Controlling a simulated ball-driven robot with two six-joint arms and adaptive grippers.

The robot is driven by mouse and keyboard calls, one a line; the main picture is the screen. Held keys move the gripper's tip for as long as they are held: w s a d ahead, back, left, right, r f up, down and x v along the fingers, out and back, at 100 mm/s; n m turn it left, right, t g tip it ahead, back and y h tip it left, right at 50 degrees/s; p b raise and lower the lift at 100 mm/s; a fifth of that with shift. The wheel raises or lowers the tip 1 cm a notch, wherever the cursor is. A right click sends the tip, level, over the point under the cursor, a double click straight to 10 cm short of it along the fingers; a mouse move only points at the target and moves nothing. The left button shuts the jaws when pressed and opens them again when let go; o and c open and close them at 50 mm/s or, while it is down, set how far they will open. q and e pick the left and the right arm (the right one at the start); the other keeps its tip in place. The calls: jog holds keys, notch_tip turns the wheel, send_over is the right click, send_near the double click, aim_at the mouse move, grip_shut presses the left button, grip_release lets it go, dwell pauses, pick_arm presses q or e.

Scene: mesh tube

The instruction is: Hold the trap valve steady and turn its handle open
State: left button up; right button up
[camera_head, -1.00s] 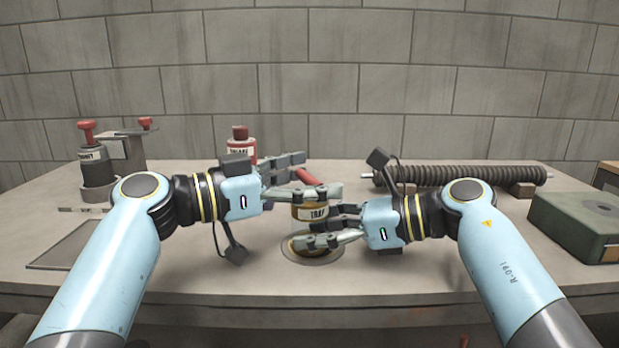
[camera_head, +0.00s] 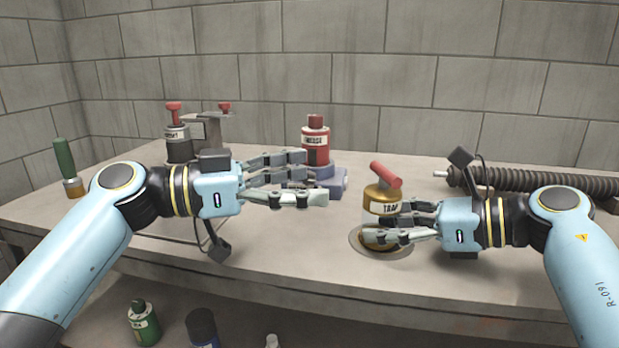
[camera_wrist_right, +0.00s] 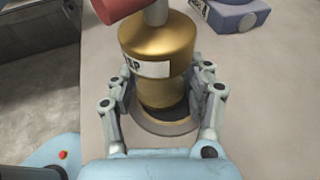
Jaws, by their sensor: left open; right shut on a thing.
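The brass trap valve (camera_head: 378,208), labelled TRAP, stands upright on a round base plate (camera_head: 359,250) near the front of the bench. Its red handle (camera_head: 386,174) sits on top, slanting down to the right in the head view. My right gripper (camera_head: 372,228) is shut on the valve's lower body. In the right wrist view its fingers lie on both sides of the brass body (camera_wrist_right: 158,50), with the red handle (camera_wrist_right: 115,8) above. My left gripper (camera_head: 313,183) is open and empty, left of the valve and apart from the handle.
A red bottle (camera_head: 315,146) and a blue-grey block (camera_head: 328,180) stand behind my left gripper. A dark ribbed tube (camera_head: 535,182) lies at the back right. A red-handled grey valve (camera_head: 177,140) and a green-handled tool (camera_head: 66,163) are at left. Bottles (camera_head: 143,322) stand below the bench.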

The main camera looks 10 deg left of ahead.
jog(key=o, duration=0.9)
jog(key=shift+o, duration=0.2)
